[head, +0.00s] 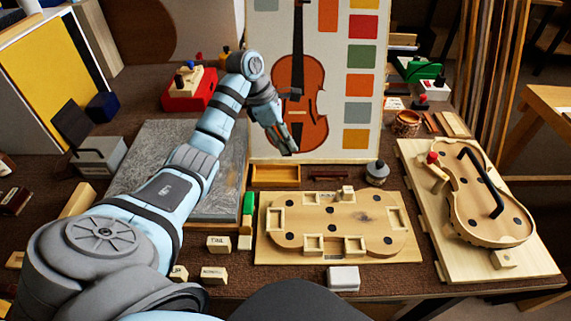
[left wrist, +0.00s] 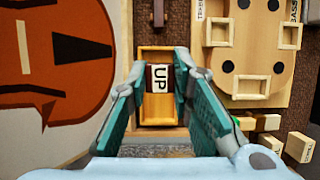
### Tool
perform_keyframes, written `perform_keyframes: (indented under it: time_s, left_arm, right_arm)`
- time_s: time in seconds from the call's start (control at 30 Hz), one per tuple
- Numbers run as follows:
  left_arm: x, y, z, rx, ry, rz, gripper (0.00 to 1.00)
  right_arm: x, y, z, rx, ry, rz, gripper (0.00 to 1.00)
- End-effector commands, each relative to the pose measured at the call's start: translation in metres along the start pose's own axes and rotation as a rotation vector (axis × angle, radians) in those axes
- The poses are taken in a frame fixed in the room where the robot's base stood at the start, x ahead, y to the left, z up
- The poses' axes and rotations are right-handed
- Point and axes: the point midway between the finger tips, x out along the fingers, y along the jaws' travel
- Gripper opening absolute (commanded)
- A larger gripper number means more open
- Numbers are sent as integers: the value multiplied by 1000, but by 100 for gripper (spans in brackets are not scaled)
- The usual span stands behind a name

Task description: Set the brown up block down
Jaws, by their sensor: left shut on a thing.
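My left gripper (head: 290,148) hangs in front of the violin poster, above and behind the small wooden tray (head: 275,176). In the left wrist view the brown up block (left wrist: 160,77), with a white label reading UP, is between the fingertips, and the gripper is shut on it. The tray also shows in that view (left wrist: 156,112), beyond the block. I cannot tell the gap between block and tray. The block cannot be made out in the head view. My right gripper is not in view.
The mould board (head: 385,250) lies right of and in front of the tray. A violin body (head: 485,210) lies on a board at right. A grey-topped jar (head: 376,172) stands right of the tray, a grey slab (head: 150,160) left. Loose labelled blocks (head: 218,243) lie near the front edge.

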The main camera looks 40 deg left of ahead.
Motion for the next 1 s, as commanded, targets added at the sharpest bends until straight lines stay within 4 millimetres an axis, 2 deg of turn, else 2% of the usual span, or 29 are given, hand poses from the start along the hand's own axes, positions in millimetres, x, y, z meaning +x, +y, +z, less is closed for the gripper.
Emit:
perform_keyframes:
  time_s: [0.1, 0.23, 0.43, 0.87, 0.9, 1.0]
  left_arm:
    - [26, 0, -11, -1, 0, -1, 0]
    - [42, 0, -19, -2, 1, 0, 0]
    - [83, 0, -35, -2, -1, 0, 0]
    - [92, 1, -39, -1, -1, 3, 0]
    - [90, 1, -39, -1, -1, 3, 27]
    - [90, 1, -39, -1, -1, 3, 29]
  right_arm:
    - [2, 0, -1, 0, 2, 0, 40]
    - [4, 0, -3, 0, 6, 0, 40]
    - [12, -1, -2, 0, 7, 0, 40]
    - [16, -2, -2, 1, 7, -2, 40]
    - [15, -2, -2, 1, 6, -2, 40]
    - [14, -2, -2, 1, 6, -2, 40]
